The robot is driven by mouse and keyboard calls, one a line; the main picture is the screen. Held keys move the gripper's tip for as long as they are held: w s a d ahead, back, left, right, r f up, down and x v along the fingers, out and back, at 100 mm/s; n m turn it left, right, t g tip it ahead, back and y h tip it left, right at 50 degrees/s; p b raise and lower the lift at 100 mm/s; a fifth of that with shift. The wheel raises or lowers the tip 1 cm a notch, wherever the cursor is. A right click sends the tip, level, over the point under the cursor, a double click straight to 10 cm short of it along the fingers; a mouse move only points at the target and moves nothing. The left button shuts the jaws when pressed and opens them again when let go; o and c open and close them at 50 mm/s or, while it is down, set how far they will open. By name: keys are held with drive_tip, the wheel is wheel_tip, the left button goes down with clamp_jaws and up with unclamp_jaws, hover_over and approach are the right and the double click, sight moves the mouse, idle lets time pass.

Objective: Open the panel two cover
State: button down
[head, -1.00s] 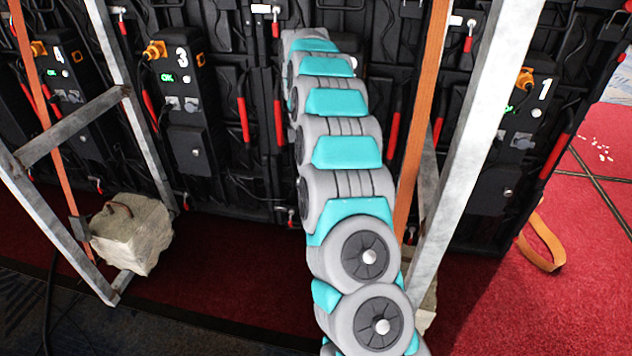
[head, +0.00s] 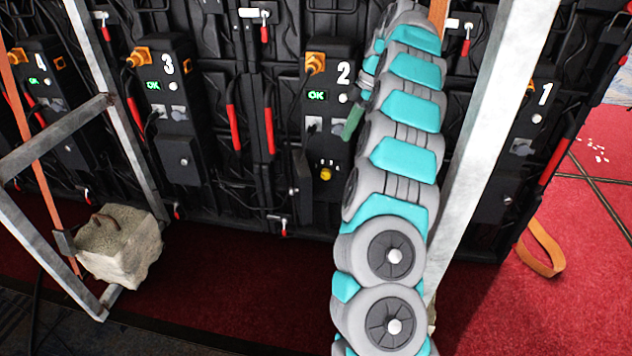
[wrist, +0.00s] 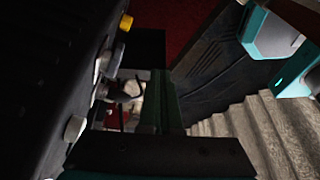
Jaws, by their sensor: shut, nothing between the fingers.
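Panel two (head: 342,90) is a black unit with a white 2, a green OK display and an orange plug. Its cover (head: 303,178) stands swung out to the left on its lower part. The uncovered area shows a yellow button (head: 325,174) and small switches. The yellow button also shows in the wrist view (wrist: 125,22). My gripper (head: 353,122) is at the right of panel two, above the button and partly hidden by my arm. In the wrist view my gripper (wrist: 163,100) is dark green, shut and empty, beside the panel's face.
Panels three (head: 175,85), four (head: 45,90) and one (head: 530,120) have their lower covers closed. Metal struts (head: 495,130) and orange straps (head: 540,250) stand in front of the wall. A stone-like block (head: 120,245) rests on the left frame. Red carpet lies below.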

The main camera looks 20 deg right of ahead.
sight(307, 189)
drive_tip(key=x, duration=0.7)
drive_tip(key=a+b+x, duration=0.1)
drive_tip(key=x, duration=0.5)
drive_tip(key=a+r+x, duration=0.1)
drive_tip(key=x, duration=0.6)
drive_tip(key=shift+w+a+f+b, duration=0.35)
drive_tip(key=shift+w+a, duration=0.1)
drive_tip(key=shift+a, duration=0.3)
drive_tip(key=shift+a+f, duration=0.1)
